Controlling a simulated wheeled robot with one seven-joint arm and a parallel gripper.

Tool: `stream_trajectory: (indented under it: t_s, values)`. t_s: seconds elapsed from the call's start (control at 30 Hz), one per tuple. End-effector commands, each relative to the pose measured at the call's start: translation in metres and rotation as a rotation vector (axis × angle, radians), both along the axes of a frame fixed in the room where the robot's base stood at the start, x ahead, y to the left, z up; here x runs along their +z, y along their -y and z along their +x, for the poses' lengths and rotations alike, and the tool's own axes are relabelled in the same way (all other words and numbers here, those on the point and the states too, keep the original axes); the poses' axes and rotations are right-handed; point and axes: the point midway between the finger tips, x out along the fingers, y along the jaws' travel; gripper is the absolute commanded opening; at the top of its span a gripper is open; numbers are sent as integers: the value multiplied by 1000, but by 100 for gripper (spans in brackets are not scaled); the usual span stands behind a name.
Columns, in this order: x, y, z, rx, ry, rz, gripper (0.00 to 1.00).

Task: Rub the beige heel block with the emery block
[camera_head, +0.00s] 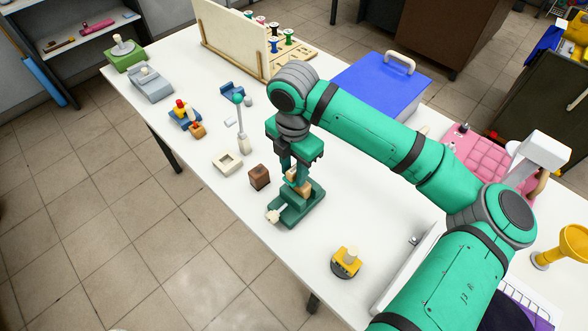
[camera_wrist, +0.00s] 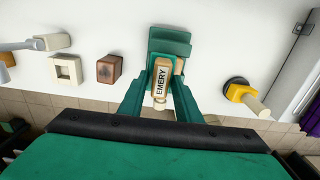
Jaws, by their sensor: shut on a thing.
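My gripper (camera_head: 290,172) points down over a green vise (camera_head: 291,212) on the white table. In the wrist view its two green fingers (camera_wrist: 160,98) are shut on the emery block (camera_wrist: 160,79), a tan piece lettered EMERY. The vise also shows there (camera_wrist: 170,38), beyond the fingers. A beige piece, apparently the heel block (camera_wrist: 179,66), shows beside the emery block and is mostly hidden by it. In the head view, the fingers partly hide the beige pieces at the vise. I cannot tell whether emery block and heel block touch.
A brown block (camera_head: 259,177) and a cream square frame (camera_head: 227,162) lie left of the vise. A yellow-and-black knobbed tool (camera_head: 346,262) stands to its right. A blue box (camera_head: 378,88) and a wooden board (camera_head: 232,40) stand behind. Bare table lies between vise and yellow tool.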

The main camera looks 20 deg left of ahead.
Motion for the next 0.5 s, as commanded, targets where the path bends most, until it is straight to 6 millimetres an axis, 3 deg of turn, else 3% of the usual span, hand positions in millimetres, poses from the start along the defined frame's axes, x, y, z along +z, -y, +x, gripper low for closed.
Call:
stream_trajectory:
  t_s: [0.5]
  values:
    - [-5,0,0,0,-1,0,13]
